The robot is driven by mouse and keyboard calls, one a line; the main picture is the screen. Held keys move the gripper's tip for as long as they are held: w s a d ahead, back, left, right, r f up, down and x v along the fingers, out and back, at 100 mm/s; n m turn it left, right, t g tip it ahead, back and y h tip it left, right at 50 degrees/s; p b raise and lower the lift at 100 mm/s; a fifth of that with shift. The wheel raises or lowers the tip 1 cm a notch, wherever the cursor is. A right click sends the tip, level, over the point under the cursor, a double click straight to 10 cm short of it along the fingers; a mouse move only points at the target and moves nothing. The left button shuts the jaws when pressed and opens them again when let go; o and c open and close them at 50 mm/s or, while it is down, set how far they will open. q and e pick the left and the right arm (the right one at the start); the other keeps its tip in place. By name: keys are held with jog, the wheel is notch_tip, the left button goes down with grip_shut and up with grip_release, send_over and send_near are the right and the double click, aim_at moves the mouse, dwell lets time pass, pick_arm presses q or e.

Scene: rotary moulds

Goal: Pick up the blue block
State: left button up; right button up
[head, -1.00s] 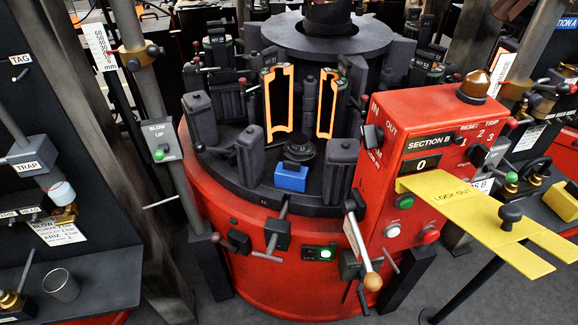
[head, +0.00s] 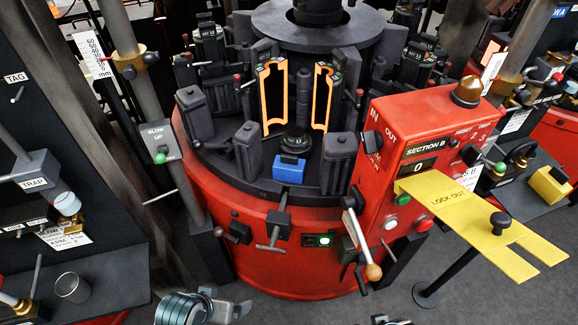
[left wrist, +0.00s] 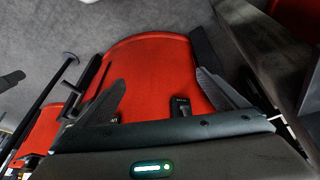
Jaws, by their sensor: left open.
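The blue block (head: 288,169) sits on the dark turntable deck of the red machine, at its front, just before a round black knob and the open orange-edged mould. Nothing of mine touches it. My left arm shows only in part at the bottom of the head view. In the left wrist view my left gripper (left wrist: 160,77) is open and empty, its two dark fingers spread wide above the red machine base and the grey floor. The blue block does not show in that view. My right gripper is not visible.
The red control box (head: 425,140) stands right of the block, with a yellow lock-out plate (head: 470,215) jutting forward. T-handles and levers (head: 272,235) stick out below the block. A metal cup (head: 72,287) stands on the left shelf. Dark upright moulds flank the block.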

pick_arm(q)
notch_tip(320, 180, up, 6)
jog(key=w+d, duration=0.3)
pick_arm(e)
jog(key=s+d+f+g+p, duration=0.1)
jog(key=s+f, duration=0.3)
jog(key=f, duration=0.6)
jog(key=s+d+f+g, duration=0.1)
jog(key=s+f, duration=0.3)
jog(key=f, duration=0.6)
pick_arm(q)
send_near(289, 163)
jog(key=d+v, duration=0.1)
jog(key=v, duration=0.5)
jog(key=shift+a+m, duration=0.15)
jog(key=shift+m, duration=0.15)
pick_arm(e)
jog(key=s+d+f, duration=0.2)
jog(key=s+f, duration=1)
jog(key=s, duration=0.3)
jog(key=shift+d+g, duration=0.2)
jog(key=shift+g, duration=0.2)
